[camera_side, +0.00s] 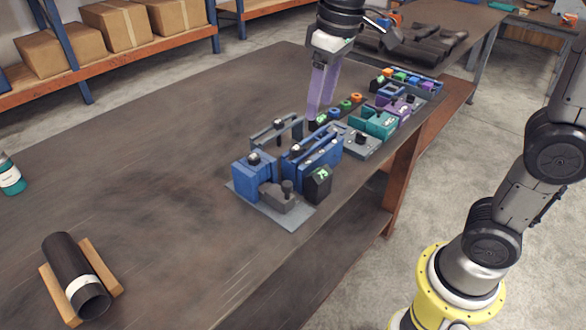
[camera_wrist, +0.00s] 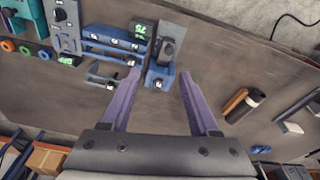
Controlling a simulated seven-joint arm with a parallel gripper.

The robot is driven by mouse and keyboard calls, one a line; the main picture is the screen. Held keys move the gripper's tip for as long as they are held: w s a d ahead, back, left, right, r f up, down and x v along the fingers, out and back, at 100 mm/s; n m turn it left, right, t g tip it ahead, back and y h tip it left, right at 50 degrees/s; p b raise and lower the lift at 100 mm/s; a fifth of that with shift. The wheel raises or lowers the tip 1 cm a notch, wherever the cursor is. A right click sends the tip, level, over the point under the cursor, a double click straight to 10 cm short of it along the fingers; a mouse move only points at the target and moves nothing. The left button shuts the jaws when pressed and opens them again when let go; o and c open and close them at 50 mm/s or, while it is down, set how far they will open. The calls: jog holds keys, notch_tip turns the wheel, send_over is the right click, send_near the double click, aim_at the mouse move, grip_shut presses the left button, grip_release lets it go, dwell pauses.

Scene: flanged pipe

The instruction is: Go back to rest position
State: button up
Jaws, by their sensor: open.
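My gripper (camera_side: 321,95) has purple fingers and hangs over the far part of the workbench, just behind the blue fixtures in the side view. The dark pipe (camera_side: 75,274) with a pale band lies on a wooden cradle (camera_side: 112,265) at the near left of the bench, far from my gripper. The pipe also shows in the wrist view (camera_wrist: 246,104), right of the fingers. Whether the fingertips touch any fixture is hard to tell.
Blue clamp fixtures (camera_side: 254,177) on a grey plate (camera_side: 291,220) stand mid-bench. Teal and purple fixtures (camera_side: 374,122) and coloured rings (camera_side: 345,104) run toward the far end. A teal bottle (camera_side: 10,175) stands at the left. The bench's left half (camera_side: 150,170) is mostly clear.

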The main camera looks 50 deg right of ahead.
jog(key=s+d+m+t, duration=0.1)
jog(key=s+d+t, duration=0.25)
jog(key=s, duration=0.85)
jog(key=s+d+f+m, duration=0.1)
jog(key=s+f, duration=0.3)
jog(key=f, duration=0.3)
jog(key=shift+s, duration=0.4)
